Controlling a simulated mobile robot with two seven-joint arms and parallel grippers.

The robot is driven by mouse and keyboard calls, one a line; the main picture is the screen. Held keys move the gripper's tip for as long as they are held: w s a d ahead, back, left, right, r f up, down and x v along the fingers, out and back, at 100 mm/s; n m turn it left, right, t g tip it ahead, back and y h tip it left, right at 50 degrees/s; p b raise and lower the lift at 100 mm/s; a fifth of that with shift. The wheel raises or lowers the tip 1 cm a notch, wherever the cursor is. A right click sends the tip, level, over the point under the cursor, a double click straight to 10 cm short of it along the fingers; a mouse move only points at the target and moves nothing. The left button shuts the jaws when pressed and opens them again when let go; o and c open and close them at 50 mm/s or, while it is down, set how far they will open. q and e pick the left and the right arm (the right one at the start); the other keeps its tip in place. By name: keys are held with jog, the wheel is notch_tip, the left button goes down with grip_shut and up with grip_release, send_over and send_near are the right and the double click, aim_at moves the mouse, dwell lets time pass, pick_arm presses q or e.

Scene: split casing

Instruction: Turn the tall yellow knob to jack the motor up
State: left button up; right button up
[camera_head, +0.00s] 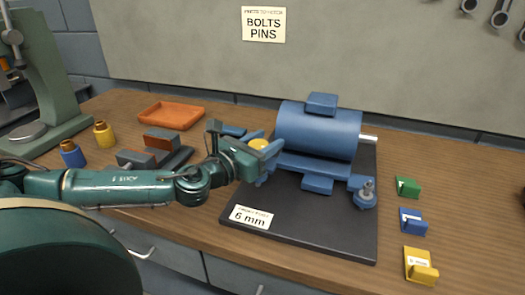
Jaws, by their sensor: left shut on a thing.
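The blue motor (320,130) with a silver shaft stands on a black base plate (300,224) marked "6 mm". The yellow knob (259,144) is at the motor's left end, and only its top shows. My left gripper (263,160) reaches it from the left, its blue fingers shut around the knob. The gripper hides the knob's lower part. My right gripper is out of view.
Green (407,187), blue (413,221) and yellow (420,266) blocks lie right of the plate. An orange tray (172,115), a grey vise (155,152) and blue (72,154) and yellow (104,134) bottles stand left. Bare wood lies between plate and blocks.

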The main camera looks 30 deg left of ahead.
pick_arm(q)
jog(key=shift+f+m+h+b, duration=0.5)
jog(key=shift+f+h+b, duration=0.3)
jog(key=h+b, duration=0.1)
jog(key=b, duration=0.1)
jog(key=m+g+h+b, duration=0.1)
jog(key=b, duration=0.1)
jog(key=shift+s+d+m+h+b, duration=0.15)
jog(key=shift+d+m+h+b, duration=0.05)
jog(key=shift+m+h+b, duration=0.15)
jog(key=shift+m+g+h+b, duration=0.25)
jog(key=shift+g+h+b, duration=0.1)
jog(key=shift+b, duration=0.35)
jog(key=shift+d+r+m+g+h+b, duration=0.2)
jog(key=shift+m+h+b, duration=0.3)
jog(key=shift+b, duration=0.55)
jog(key=shift+s+r, duration=0.1)
jog(key=shift+r, duration=0.1)
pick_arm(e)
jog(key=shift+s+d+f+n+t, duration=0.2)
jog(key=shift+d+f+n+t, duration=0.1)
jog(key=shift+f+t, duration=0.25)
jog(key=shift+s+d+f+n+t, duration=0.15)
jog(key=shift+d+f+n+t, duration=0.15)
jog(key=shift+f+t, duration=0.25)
pick_arm(q)
jog(key=o, duration=0.7)
jog(key=shift+d, duration=0.1)
jog(key=o, duration=0.3)
jog(key=shift+r, duration=0.2)
